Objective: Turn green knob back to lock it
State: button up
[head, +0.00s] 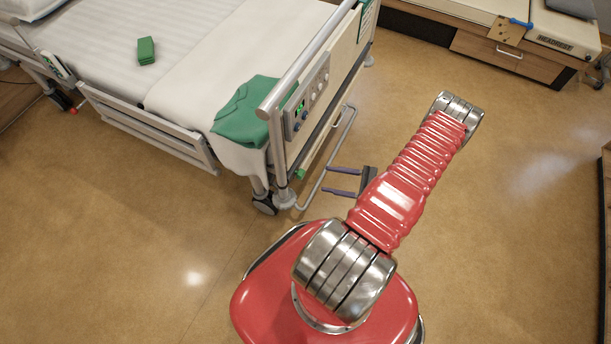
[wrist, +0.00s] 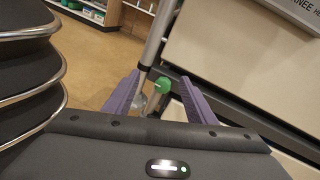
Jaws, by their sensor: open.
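The green knob (head: 300,174) sits low at the foot end of the bed, just above the floor-level metal bar. In the wrist view the green knob (wrist: 163,85) shows ahead, between my two purple fingers. My gripper (head: 326,180) is open, its fingers pointing left toward the bed end, and in the wrist view my gripper (wrist: 158,90) has nothing between its fingertips that I can see it touching. In the head view the fingertips are a little to the right of the knob, apart from it.
The bed (head: 190,65) has a control panel (head: 307,98) on its end board and a green cloth (head: 245,112) over the corner. A bent metal bar (head: 322,178) runs low beside my fingers. A wooden cabinet (head: 515,62) stands at the back right. Floor to the right is clear.

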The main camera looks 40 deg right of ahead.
aim_at(299, 173)
notch_tip(299, 173, down, 7)
jog(key=s+m+t+h, duration=0.3)
jog(key=m+h, duration=0.1)
jog(key=shift+r, duration=0.15)
jog(key=shift+w, duration=0.2)
jog(key=x, duration=1.3)
jog(key=shift+w, duration=0.25)
jog(key=shift+a, duration=0.1)
jog(key=shift+c, duration=0.6)
jog(key=c, duration=0.9)
